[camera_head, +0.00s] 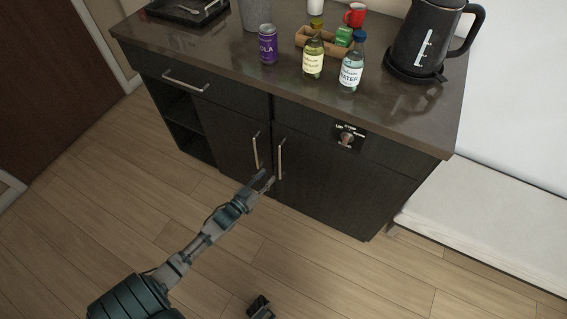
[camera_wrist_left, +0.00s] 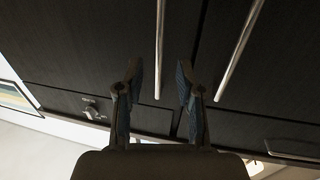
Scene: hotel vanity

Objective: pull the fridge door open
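The dark cabinet has two doors. The right door (camera_head: 325,185), below a panel with a knob, seems to be the fridge door and is shut. Its upright metal handle (camera_head: 280,158) is near its left edge. My left gripper (camera_head: 267,180) is in front of the handles' lower ends. In the wrist view, which looks upside down, the left gripper (camera_wrist_left: 158,78) is open, and the fridge handle (camera_wrist_left: 159,45) shows between its fingers. Contact cannot be told. A small dark part at the bottom of the head view seems to be my right gripper (camera_head: 260,307); its fingers are unclear.
The left door's handle (camera_head: 256,150) is close beside the fridge handle; it shows in the wrist view too (camera_wrist_left: 238,50). The knob (camera_head: 346,139) is above the fridge door. Bottles, a can and a kettle (camera_head: 425,40) stand on the counter. A white bench (camera_head: 480,215) is at right. The floor in front is clear.

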